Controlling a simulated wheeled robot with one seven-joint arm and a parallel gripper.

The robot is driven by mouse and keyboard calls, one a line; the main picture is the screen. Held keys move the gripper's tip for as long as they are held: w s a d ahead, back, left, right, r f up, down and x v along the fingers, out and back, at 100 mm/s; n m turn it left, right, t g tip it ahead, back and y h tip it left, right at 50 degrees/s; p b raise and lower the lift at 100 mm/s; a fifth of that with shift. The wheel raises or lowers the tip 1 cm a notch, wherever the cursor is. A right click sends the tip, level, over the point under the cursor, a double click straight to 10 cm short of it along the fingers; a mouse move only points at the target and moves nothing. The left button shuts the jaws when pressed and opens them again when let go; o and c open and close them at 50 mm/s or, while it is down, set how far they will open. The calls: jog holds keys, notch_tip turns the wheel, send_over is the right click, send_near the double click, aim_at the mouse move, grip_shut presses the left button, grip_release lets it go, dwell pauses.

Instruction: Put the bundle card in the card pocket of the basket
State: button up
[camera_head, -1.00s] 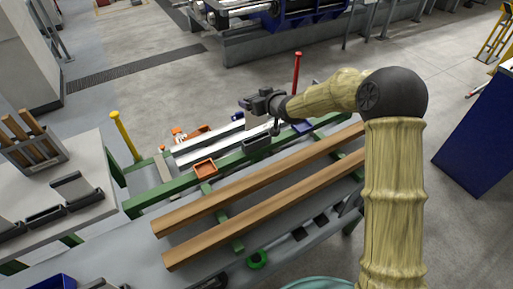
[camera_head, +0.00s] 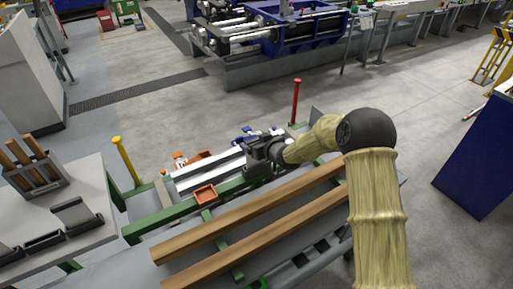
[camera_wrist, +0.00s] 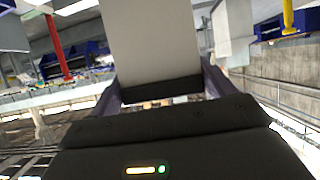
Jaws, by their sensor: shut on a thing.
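My gripper (camera_head: 262,152) is low over the far rail of the green-framed table, in front of the white bars. In the wrist view my gripper (camera_wrist: 160,88) is shut on a pale grey flat card (camera_wrist: 150,40), which stands out between the fingers. The card is not clear in the head view, where the gripper and wrist cover that spot. I cannot make out the card pocket or tell which thing is the basket.
Two brown beams (camera_head: 255,212) lie across the runout table. A small orange tray (camera_head: 205,195) sits on the green rail. A red post (camera_head: 295,100) stands behind my gripper and a yellow post (camera_head: 125,160) at left. A side table (camera_head: 75,190) holds a rack and dark trays.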

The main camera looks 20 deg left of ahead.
jog(key=shift+f, duration=1.45)
jog(key=o, duration=0.9)
jog(key=b+v, duration=0.1)
jog(key=v, duration=1.1)
jog(key=shift+b, duration=0.4)
jog(key=shift+w+d, duration=0.1)
